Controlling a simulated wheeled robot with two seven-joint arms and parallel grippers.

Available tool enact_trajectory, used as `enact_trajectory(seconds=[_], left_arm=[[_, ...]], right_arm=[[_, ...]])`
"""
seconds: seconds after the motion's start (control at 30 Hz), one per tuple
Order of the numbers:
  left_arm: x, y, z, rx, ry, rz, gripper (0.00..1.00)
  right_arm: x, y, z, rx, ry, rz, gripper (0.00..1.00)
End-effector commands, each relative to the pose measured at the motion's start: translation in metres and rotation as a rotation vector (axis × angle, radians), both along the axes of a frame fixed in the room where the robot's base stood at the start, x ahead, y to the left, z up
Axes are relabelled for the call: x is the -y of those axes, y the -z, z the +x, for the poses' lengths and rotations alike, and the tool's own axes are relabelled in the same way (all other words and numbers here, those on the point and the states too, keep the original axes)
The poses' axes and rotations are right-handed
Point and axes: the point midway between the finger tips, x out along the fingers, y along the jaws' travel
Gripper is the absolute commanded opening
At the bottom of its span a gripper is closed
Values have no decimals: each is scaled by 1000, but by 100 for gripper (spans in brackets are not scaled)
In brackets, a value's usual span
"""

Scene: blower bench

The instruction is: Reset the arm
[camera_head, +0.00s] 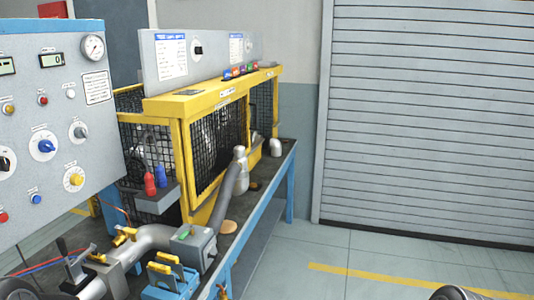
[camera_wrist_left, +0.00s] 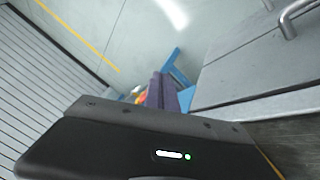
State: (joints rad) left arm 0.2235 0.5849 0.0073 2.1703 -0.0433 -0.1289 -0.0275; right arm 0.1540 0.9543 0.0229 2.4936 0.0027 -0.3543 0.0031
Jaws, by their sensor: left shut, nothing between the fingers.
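My left gripper (camera_wrist_left: 163,92) shows in the left wrist view, with its dark housing across the bottom and a small green light on it. Its fingers look shut together with nothing between them. The gripper's fingers are not seen in the head view. My right gripper is not in view. A rounded grey part at the bottom right edge of the head view may be part of my own arm.
A control panel (camera_head: 50,120) with dials and a gauge stands at left. Behind it is a yellow mesh cage (camera_head: 188,155) on the blue-framed bench (camera_head: 262,208). A grey hose (camera_head: 224,192) and pipe fittings lie along it. Open floor (camera_head: 330,265) lies before the shutter (camera_head: 430,120).

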Motion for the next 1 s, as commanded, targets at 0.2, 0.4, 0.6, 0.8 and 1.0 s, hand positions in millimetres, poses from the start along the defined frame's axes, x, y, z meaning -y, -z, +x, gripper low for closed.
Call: enact_trajectory(seconds=[0.2,0.4,0.6,0.8,1.0], left_arm=[[80,83,-139,-210,50,-75,0],[115,109,-231,-380,128,-107,0],[127,117,-255,-429,162,-114,0],[126,117,-253,-427,162,-113,0],[126,117,-253,-426,161,-113,0]], right_arm=[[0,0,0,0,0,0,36],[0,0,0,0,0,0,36],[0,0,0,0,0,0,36],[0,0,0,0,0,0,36],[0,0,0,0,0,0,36]])
